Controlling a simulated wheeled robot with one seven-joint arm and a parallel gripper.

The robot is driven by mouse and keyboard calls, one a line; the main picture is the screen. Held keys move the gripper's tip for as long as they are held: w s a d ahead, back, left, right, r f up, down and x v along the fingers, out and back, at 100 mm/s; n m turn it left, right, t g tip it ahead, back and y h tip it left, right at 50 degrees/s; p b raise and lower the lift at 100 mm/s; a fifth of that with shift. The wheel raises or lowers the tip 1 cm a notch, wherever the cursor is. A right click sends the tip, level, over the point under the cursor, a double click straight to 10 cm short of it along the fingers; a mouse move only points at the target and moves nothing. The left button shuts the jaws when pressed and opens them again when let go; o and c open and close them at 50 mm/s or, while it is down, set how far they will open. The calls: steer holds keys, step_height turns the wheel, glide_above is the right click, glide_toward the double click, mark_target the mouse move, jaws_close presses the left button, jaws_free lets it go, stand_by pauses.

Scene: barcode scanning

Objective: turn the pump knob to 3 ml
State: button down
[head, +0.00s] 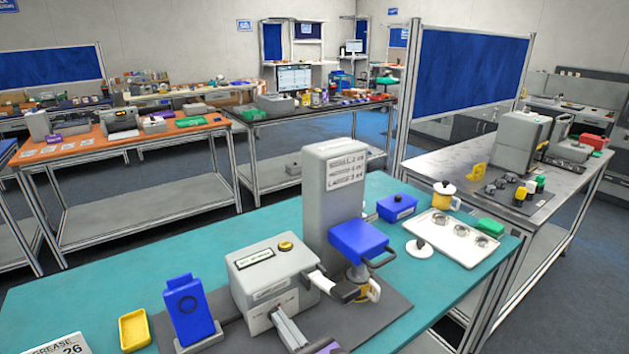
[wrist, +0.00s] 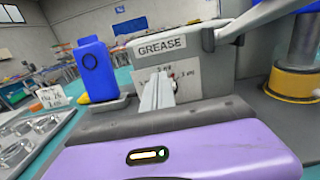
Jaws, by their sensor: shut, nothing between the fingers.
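The pump is a grey box (head: 275,280) on a dark mat at the front of the teal table. In the wrist view its face (wrist: 205,65) carries a GREASE label and small dial marks; one seems to read 3 ml, the others are too small to read surely. My gripper (head: 278,315) has a purple body (wrist: 185,150). Its silver fingers (wrist: 160,85) are shut and reach to the dial on the pump face. The knob is hidden behind the fingertips, so its setting and any contact cannot be told.
A blue device (head: 188,308) stands left of the pump, with a yellow tray (head: 134,330) further left. A grey tower (head: 335,195) with a blue block (head: 358,240) stands behind right. A dark-ended lever (head: 335,287) juts right from the pump. A white tray (head: 440,248) lies far right.

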steer(key=shift+w+a, duration=0.15)
steer(key=shift+w, duration=0.05)
steer(key=shift+d+f+b, duration=0.2)
steer(key=shift+f+b, duration=0.3)
steer(key=shift+f, duration=0.15)
stand_by(1.1)
steer(key=shift+r, duration=0.15)
steer(key=shift+a+r+p, duration=0.1)
steer(key=shift+r+p, duration=0.2)
steer(key=shift+p, duration=0.35)
steer(key=shift+v, duration=3)
